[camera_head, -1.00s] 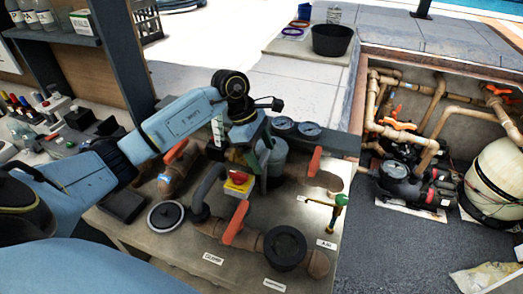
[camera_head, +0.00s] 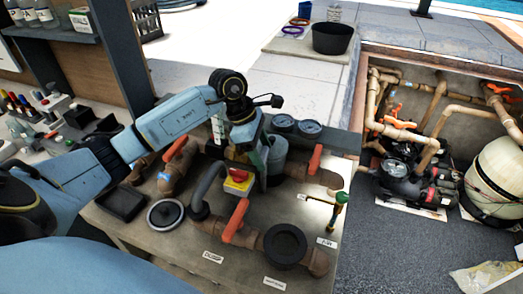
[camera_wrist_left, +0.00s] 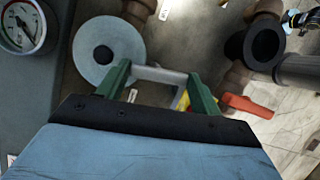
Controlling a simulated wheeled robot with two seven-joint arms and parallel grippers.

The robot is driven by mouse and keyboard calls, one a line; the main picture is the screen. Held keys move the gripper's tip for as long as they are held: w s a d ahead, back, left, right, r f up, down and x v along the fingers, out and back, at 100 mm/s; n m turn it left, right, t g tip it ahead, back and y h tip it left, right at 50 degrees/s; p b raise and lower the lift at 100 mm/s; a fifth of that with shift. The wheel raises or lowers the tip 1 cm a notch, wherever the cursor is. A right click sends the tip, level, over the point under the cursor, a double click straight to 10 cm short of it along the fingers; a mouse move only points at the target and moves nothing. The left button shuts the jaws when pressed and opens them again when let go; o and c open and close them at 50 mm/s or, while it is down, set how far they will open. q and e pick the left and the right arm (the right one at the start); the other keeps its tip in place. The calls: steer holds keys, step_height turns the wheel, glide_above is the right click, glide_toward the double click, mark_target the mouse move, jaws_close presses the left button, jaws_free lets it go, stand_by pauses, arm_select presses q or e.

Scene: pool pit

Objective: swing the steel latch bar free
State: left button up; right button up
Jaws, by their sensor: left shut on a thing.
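The steel latch bar (camera_wrist_left: 162,75) shows in the left wrist view as a short pale grey bar between the two green fingers of my left gripper (camera_wrist_left: 160,82). The gripper is shut on it. In the head view my left gripper (camera_head: 262,165) points down over the valve bench, behind the red and yellow knob. There the bar is hidden or too small to make out, so its exact angle cannot be told.
Brown pipes with orange handles (camera_head: 236,220) stand close around the gripper. A round grey lid (camera_head: 165,213) and a black tray (camera_head: 121,203) lie to the left. Gauges (camera_head: 309,128) stand behind, and a brass valve (camera_head: 337,208) stands to the right.

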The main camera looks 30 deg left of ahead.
arm_select(q)
steer(key=n, duration=0.2)
steer(key=n+t+b, duration=0.1)
steer(key=n, duration=0.1)
steer(key=shift+s+n+t+y, duration=0.1)
steer(key=shift+n+t+y, duration=0.2)
steer(key=shift+y, duration=0.1)
steer(key=n+t+y+b, duration=0.1)
steer(key=n, duration=0.2)
steer(key=shift+d+n, duration=0.15)
steer(key=shift+n, duration=0.15)
steer(key=n+y+b, duration=0.1)
steer(key=n+b, duration=0.1)
steer(key=n, duration=0.2)
steer(key=shift+d+y, duration=0.15)
steer(key=shift+y, duration=0.25)
steer(key=shift+r+n+y+b, duration=0.1)
steer(key=shift+n+y+b, duration=0.65)
steer(key=shift+n, duration=1.25)
steer(key=o, duration=0.7)
steer(key=shift+s, duration=0.1)
